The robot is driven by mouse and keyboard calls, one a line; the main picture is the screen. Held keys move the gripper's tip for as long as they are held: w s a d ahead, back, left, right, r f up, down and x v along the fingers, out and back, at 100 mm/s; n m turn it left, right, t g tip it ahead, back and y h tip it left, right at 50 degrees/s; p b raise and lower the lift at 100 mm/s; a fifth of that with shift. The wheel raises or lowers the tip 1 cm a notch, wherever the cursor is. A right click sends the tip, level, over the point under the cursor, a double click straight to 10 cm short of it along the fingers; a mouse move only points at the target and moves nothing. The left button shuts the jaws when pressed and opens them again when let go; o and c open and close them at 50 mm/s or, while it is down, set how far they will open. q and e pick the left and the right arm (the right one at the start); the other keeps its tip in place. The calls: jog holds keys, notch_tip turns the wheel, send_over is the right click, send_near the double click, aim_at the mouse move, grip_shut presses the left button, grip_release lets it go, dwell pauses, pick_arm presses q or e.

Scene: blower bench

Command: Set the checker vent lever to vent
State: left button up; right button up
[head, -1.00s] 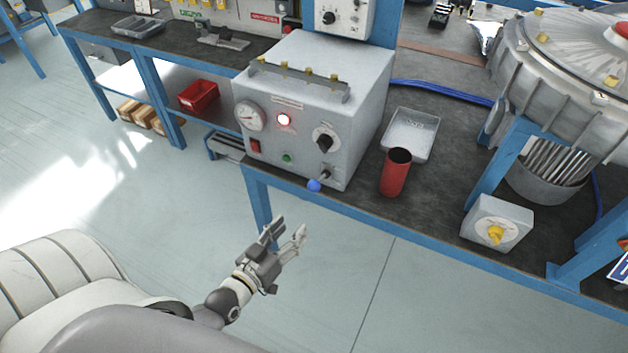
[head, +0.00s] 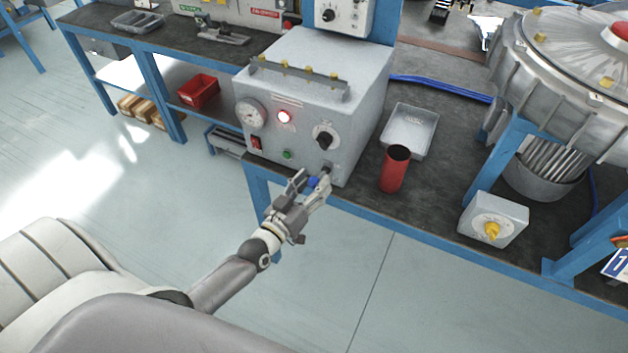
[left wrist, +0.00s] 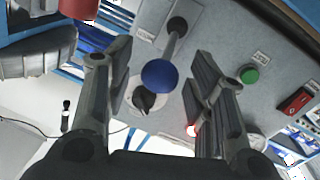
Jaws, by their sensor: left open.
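The checker is a grey box (head: 300,75) on the bench, with a gauge, a lit red lamp, a green button, a dark knob and a vent lever. The lever has a blue ball end (head: 313,182) low on the front panel. In the left wrist view the blue ball (left wrist: 159,75) sits at the end of a metal rod, between my open fingers. My left gripper (head: 312,181) is open around the ball, with gaps on both sides in the left wrist view. The labels by the lever are too small to read. My right gripper is not in view.
A red cup (head: 394,170) stands right of the checker, near a grey tray (head: 412,128). A grey box with a yellow knob (head: 493,220) stands near the bench's front edge. A large blower (head: 555,75) fills the right. Open floor lies before the bench.

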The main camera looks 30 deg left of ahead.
pick_arm(q)
jog(key=shift+w, duration=0.55)
grip_shut()
